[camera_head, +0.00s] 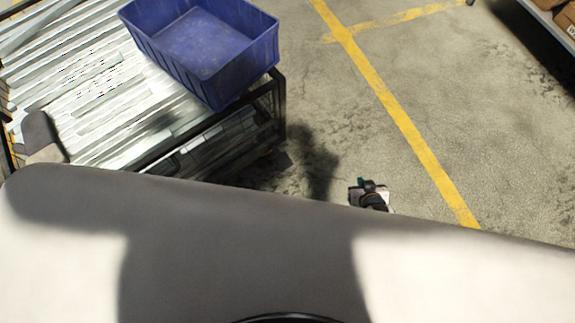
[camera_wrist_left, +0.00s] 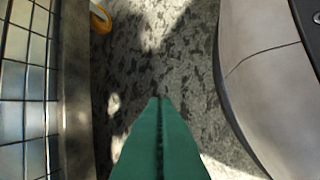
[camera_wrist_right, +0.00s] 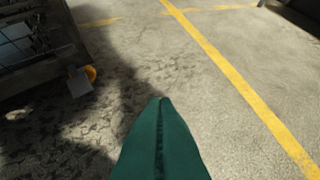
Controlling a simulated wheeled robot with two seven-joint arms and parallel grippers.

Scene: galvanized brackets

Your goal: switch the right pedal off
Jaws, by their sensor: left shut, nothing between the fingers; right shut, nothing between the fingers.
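In the right wrist view, a small grey plate (camera_wrist_right: 79,83) sits low by the cart's corner, beside a yellow-orange wheel (camera_wrist_right: 91,73). It may be the right pedal, but I cannot tell its position. My right gripper (camera_wrist_right: 161,103) is shut and empty above the floor, right of the plate and apart from it. It shows small in the head view (camera_head: 360,182), right of the cart. My left gripper (camera_wrist_left: 160,101) is shut and empty over the floor in the left wrist view. Another yellow wheel (camera_wrist_left: 100,19) shows there at the top left. No pedal is clear beside it.
The mesh cart (camera_head: 283,105) holds long galvanized brackets (camera_head: 85,85) and a blue bin (camera_head: 268,42). Its mesh side (camera_wrist_left: 28,90) is left of my left gripper. Open floor with a yellow line (camera_head: 385,105) lies to the right. A shelf with boxes (camera_head: 560,15) stands top right.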

